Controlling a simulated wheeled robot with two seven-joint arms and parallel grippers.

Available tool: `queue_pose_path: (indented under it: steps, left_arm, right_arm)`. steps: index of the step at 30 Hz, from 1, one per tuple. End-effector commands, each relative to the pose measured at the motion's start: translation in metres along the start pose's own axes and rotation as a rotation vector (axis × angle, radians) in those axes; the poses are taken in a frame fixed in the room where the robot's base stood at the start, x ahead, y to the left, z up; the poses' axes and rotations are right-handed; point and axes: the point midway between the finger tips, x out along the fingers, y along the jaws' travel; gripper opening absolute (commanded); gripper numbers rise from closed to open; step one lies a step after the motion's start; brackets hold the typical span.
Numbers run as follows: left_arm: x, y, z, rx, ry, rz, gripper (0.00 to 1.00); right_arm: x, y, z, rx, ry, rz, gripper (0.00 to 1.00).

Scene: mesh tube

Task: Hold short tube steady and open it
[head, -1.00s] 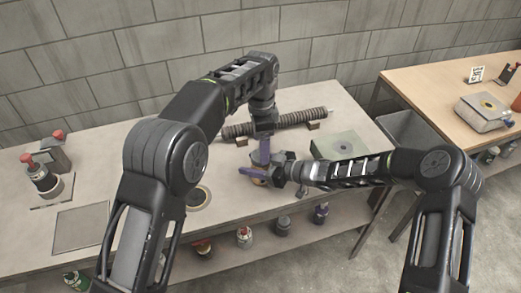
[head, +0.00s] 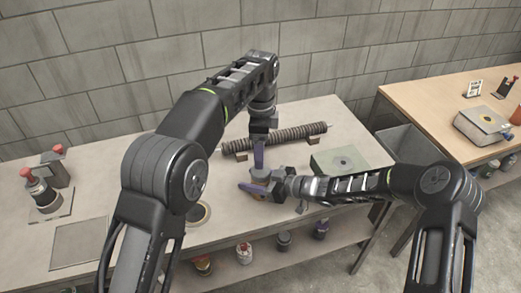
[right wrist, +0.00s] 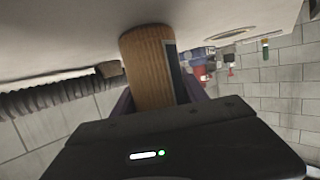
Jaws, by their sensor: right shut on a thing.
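The short tube (right wrist: 150,65) is a tan, finely ribbed cylinder with a dark label on one side, in the right wrist view. My right gripper (head: 254,189) is shut on it, with a purple finger on each side. In the head view the tube is mostly hidden; a small grey top (head: 260,174) shows between the grippers. My left gripper (head: 259,157) points down from above with its purple fingers close over that spot. Its fingers are seen edge-on, so I cannot tell whether it is open, or whether it touches the tube.
A long dark ribbed tube (head: 290,135) lies on wooden supports behind the grippers. A greenish block with a round hole (head: 325,161) is to the right. The left part of the bench (head: 115,165) is mostly clear.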

Motion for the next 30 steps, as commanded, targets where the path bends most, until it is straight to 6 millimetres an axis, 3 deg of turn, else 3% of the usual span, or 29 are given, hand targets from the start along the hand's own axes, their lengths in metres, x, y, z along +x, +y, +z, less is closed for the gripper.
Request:
queue_pose_path:
  steps: [8,19,24,30]
  left_arm:
    - [0.006,0.001,0.001,-0.004,-0.001,0.006,0.73]
    - [0.030,0.000,0.001,-0.003,0.001,0.004,0.73]
    - [0.061,0.001,0.000,-0.002,-0.002,0.004,0.73]
    - [0.078,0.000,0.000,-0.002,-0.001,0.002,0.73]
  right_arm:
    - [0.000,0.000,0.000,0.000,0.000,0.000,0.00]
    - [0.000,0.000,0.000,0.000,0.000,0.000,0.00]
    - [0.000,0.000,0.000,0.000,0.000,0.000,0.00]
    - [0.000,0.000,0.000,0.000,0.000,0.000,0.00]
